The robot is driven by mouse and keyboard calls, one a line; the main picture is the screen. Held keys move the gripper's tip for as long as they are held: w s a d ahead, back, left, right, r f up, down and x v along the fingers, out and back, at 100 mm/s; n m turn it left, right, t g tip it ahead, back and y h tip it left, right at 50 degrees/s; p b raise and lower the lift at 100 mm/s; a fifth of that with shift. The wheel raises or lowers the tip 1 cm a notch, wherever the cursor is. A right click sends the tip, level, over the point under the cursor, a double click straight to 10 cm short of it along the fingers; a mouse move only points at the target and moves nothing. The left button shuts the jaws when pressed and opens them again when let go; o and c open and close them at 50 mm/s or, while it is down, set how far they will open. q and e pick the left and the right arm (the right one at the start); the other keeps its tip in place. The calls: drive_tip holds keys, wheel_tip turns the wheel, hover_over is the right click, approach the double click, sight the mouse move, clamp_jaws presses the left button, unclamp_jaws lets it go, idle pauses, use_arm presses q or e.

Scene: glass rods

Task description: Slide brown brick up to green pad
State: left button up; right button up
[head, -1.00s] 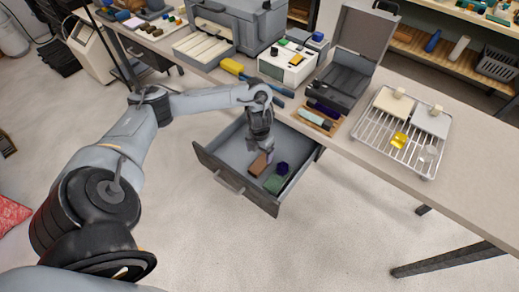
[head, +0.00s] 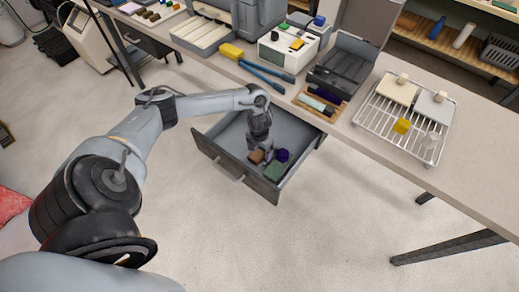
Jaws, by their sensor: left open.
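The brown brick (head: 256,156) lies on the floor of the open grey drawer (head: 228,135). The green pad (head: 272,173) lies in the same drawer, nearer its front and to the right of the brick. A dark purple block (head: 282,155) sits beside the pad, on its far right side. My left gripper (head: 262,152) points down into the drawer with its fingers open, right at the brick; whether they touch it cannot be told. The fingers partly hide the brick's far side. My right gripper is not in view.
The drawer's front panel (head: 232,172) and side walls stand around these things. Above is the bench, with a blue-handled tool (head: 266,79), a wooden tray (head: 320,106) and a wire rack (head: 380,130). The drawer's left part is bare.

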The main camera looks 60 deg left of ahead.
sight(260, 151)
use_arm(q)
drive_tip(key=c, duration=1.1)
drive_tip(key=o, duration=1.1)
drive_tip(key=shift+r, duration=0.1)
wheel_tip(260, 151, up, 11)
drive_tip(key=p, duration=0.3)
